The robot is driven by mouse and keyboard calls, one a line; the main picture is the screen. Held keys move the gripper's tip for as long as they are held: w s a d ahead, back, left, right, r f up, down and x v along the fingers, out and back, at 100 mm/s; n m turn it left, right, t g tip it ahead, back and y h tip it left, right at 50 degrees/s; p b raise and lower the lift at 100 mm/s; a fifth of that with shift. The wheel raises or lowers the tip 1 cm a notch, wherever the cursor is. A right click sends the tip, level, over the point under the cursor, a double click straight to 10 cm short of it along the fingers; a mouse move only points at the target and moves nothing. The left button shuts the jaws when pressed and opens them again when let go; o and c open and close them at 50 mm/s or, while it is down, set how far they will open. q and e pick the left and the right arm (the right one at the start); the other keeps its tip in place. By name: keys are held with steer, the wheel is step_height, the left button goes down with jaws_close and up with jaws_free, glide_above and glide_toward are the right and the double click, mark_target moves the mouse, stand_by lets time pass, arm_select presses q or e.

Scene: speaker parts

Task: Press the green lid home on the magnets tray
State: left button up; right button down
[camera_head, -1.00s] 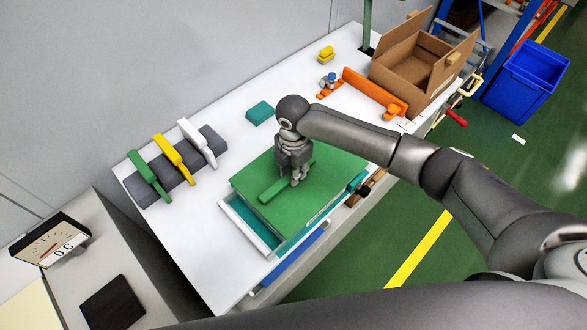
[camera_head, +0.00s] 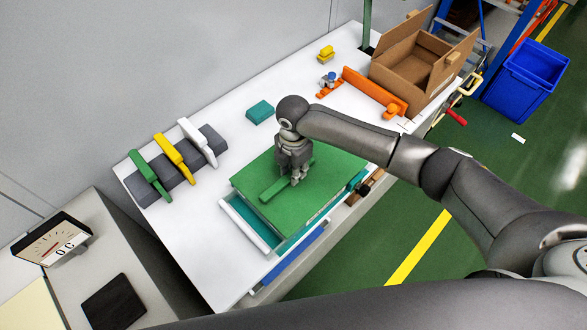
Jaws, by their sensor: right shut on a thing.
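The green lid (camera_head: 325,198) is a flat plate with a raised bar handle (camera_head: 273,190) across its middle. It lies over the teal magnets tray (camera_head: 246,225), whose white front-left rim and inner wall still show beyond the lid's edge. The lid looks shifted towards the back right of the tray and slightly tilted; whether it touches the rim all round I cannot tell. My right gripper (camera_head: 296,178) points down and is shut on the lid's handle, its fingertips partly hiding it. My left gripper is not in view.
A grey rack (camera_head: 180,178) with green, yellow and white-handled tools stands at the left. A teal block (camera_head: 260,112), an orange part (camera_head: 372,90) and an open cardboard box (camera_head: 415,70) are at the back. The table's left middle is clear.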

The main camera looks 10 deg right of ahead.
steer(key=shift+f, duration=0.55)
steer(key=c, duration=1.2)
jaws_free()
steer(key=shift+o, duration=0.2)
step_height(320, 180, up, 12)
steer(key=shift+s+f, duration=0.1)
